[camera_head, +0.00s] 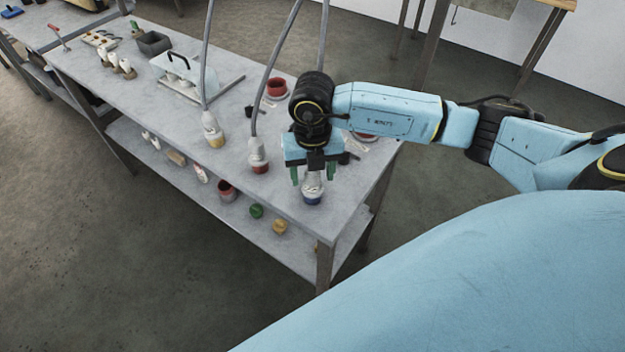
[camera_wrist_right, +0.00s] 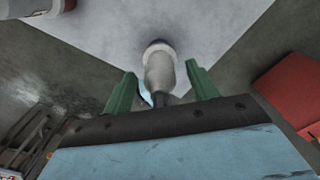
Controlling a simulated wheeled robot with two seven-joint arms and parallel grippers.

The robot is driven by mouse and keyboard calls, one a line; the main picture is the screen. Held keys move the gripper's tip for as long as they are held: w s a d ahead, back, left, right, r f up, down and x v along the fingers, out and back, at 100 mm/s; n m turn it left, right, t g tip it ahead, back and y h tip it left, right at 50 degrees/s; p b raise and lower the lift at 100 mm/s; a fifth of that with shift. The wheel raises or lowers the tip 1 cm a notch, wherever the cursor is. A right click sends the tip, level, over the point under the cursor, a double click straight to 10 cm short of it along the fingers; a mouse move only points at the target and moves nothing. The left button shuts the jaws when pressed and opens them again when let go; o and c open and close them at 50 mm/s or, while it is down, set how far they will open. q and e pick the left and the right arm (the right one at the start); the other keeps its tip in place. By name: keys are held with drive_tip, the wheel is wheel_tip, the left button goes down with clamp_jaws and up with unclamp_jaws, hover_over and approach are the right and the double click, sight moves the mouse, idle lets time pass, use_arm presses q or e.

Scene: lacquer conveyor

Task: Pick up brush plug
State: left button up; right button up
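Three white plugs with grey hoses stand along the table's front edge: one with a yellow base (camera_head: 213,135), one with a red base (camera_head: 258,160) and one with a blue base (camera_head: 312,198). The frames do not show which is meant by brush plug. My right gripper (camera_head: 313,175) is over the blue-based plug, with its green fingers pointing down. In the right wrist view, a white plug (camera_wrist_right: 159,70) stands between the open fingers, with a visible gap on both sides. The upper part of that plug is hidden by my gripper in the head view. My left gripper is not in view.
The grey metal table (camera_head: 215,165) has a lower shelf with coloured pots. A red pot (camera_head: 277,87) stands behind my right gripper. A clear-fronted stand (camera_head: 183,75) and a dark box (camera_head: 153,43) are farther left. Hoses hang down across the workspace.

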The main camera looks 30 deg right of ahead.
drive_tip(key=c, duration=1.1)
